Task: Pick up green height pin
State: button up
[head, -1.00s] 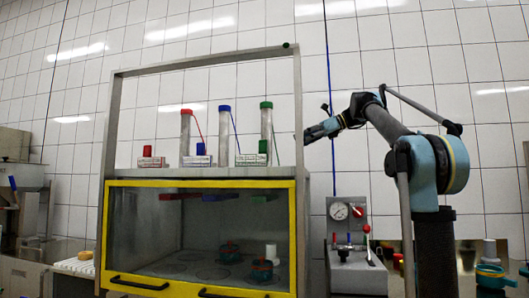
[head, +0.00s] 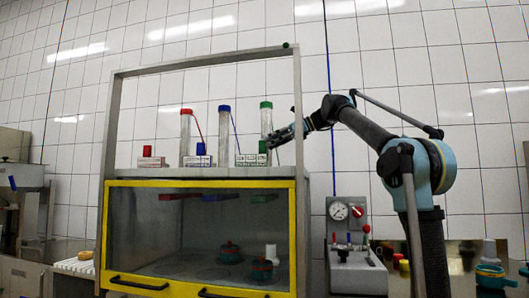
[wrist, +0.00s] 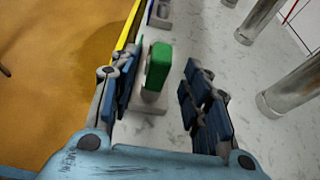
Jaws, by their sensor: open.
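The green height pin (wrist: 158,66) stands on a small pale block on the grey shelf top. In the wrist view it lies between the two blue-padded fingers of my gripper (wrist: 160,82), nearer the left finger, with a visible gap on both sides. My gripper is open and empty.
Clear tubes with red (head: 186,112), blue (head: 224,109) and green (head: 266,105) caps stand on the shelf. A red pin (head: 147,150) and a blue pin (head: 201,149) stand to the left. A frame post (head: 299,100) rises at the shelf's right end.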

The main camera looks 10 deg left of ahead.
aim_at(263, 145)
jog(key=x, duration=0.4)
jog(key=shift+a, duration=0.2)
grip_shut()
